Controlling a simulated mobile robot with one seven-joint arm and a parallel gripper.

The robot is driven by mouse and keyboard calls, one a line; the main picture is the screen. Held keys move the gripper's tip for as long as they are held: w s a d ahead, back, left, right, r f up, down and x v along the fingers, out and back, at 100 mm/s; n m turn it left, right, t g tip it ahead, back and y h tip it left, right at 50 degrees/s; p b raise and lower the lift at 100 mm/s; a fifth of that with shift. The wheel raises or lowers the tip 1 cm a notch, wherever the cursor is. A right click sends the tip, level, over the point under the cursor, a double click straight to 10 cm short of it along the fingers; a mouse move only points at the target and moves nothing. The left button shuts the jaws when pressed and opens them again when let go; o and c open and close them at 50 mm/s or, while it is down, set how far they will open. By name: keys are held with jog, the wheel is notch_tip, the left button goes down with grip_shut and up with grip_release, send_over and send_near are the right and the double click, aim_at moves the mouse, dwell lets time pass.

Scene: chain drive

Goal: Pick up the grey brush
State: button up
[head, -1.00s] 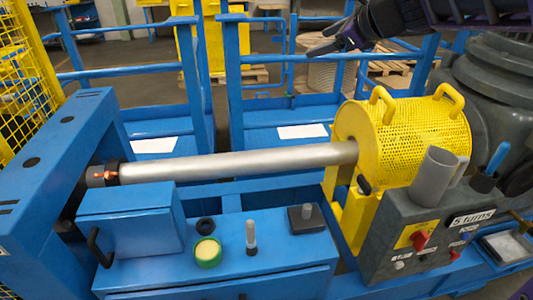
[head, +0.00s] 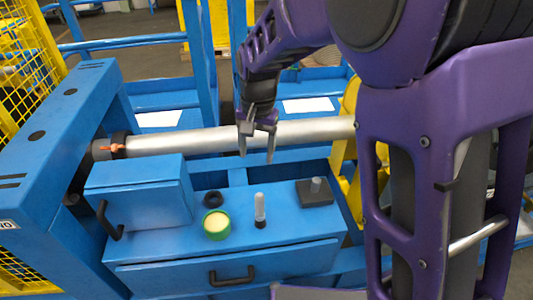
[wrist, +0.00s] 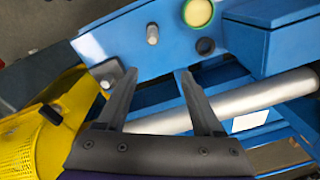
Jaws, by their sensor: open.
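The likely grey brush (head: 260,208) is a small upright piece with a light grey handle and a dark lower end. It stands on the blue bench top (head: 285,235) between a green-rimmed tin and a black block. It also shows in the wrist view (wrist: 152,34), seen from above, ahead of the fingertips and between their lines. My gripper (head: 257,157) is open and empty, fingers pointing down. In the head view it hangs over the grey shaft's near side, above and behind the brush. In the wrist view both fingers (wrist: 156,74) are apart with nothing between them.
The green-rimmed tin (head: 216,224) and a black ring (head: 213,198) are left of the brush. A black block with a grey knob (head: 314,193) is right. A blue box (head: 140,190) bounds the left. The long grey shaft (head: 190,142) runs behind.

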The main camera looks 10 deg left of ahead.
notch_tip(320, 180, down, 3)
jog(key=s+n, duration=0.1)
jog(key=n, duration=0.1)
jog(key=b, duration=0.2)
send_near(260, 205)
jog(key=shift+g+h, duration=0.3)
jog(key=f, duration=0.1)
jog(key=w+a+f, duration=0.1)
jog(key=f, duration=0.3)
jog(key=shift+w+a+f, duration=0.2)
jog(key=shift+w, duration=0.15)
jog(key=shift+d+f+b, duration=0.15)
jog(key=shift+f, duration=1.4)
jog(key=shift+d+f+b, duration=0.15)
jog(key=shift+f, duration=1.4)
grip_shut()
